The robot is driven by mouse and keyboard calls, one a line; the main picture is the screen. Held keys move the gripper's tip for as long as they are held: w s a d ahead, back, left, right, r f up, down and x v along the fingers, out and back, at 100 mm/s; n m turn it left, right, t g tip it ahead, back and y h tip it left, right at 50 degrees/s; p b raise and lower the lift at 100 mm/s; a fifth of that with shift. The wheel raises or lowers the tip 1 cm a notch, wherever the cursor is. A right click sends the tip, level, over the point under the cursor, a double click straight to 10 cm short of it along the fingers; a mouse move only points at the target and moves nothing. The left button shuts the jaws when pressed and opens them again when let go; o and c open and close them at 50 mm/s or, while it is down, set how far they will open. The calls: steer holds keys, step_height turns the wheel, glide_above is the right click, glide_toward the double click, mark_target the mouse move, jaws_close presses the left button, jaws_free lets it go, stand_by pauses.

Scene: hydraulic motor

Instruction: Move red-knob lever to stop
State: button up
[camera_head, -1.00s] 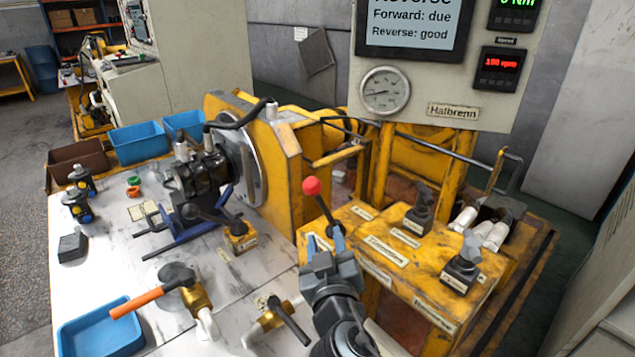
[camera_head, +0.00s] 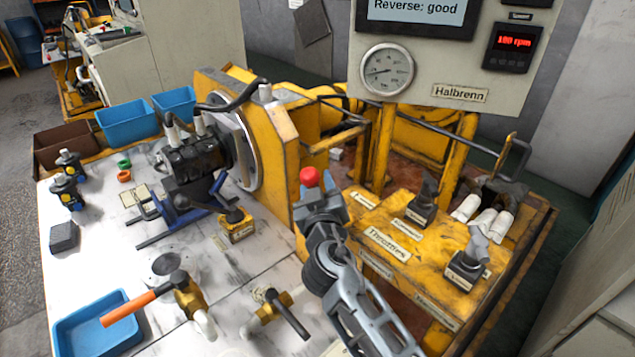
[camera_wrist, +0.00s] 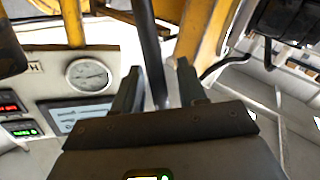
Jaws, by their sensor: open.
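The red-knob lever's round knob (camera_head: 310,177) shows in the head view at the left end of the yellow control block (camera_head: 400,268). My gripper (camera_head: 320,203) is just below the knob and hides most of the shaft and the lever's base. In the wrist view the dark lever shaft (camera_wrist: 152,50) runs between the two spread fingers of my gripper (camera_wrist: 157,85). The fingers are open, with a visible gap on each side of the shaft. The knob is not visible in the wrist view. I cannot read a stop mark near the lever.
Two dark levers (camera_head: 421,205) (camera_head: 467,262) stand on the yellow block to the right. A yellow frame with a round disc (camera_head: 236,150) rises to the left. An orange-handled valve (camera_head: 160,298) and a brass valve (camera_head: 270,305) stand on the white bench. A gauge panel (camera_head: 440,60) is behind.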

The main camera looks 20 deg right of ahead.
jaws_close()
stand_by(0.4)
